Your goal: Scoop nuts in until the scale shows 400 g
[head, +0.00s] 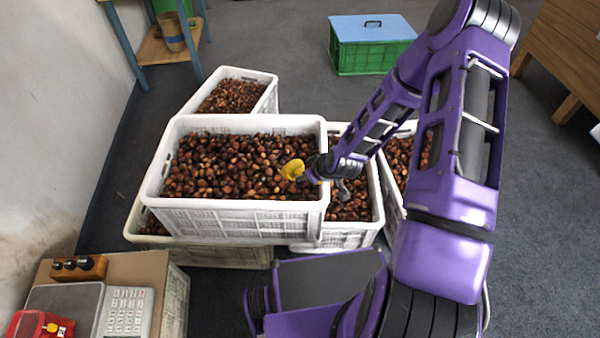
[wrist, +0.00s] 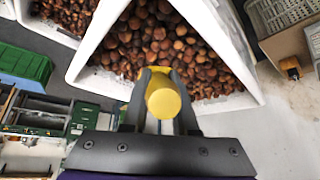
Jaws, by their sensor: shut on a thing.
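My gripper (head: 312,173) is shut on a yellow scoop (head: 292,169), over the right part of the upper white crate (head: 240,207). This crate is full of brown chestnuts (head: 215,165). In the wrist view the scoop (wrist: 164,98) sits between the fingers, with the nuts (wrist: 160,45) beyond it. I cannot tell whether the scoop touches the nuts or holds any. The scale (head: 126,312), with a keypad and a grey plate, stands at the lower left. Its reading cannot be made out. A red item (head: 38,325) at the frame's corner is partly cut off.
More white crates of chestnuts stand behind (head: 262,103) and to the right (head: 345,236). A wooden block with dark knobs (head: 80,267) lies beside the scale on a cardboard box (head: 175,300). A green crate with a blue lid (head: 370,45) stands at the back. Grey floor is clear around it.

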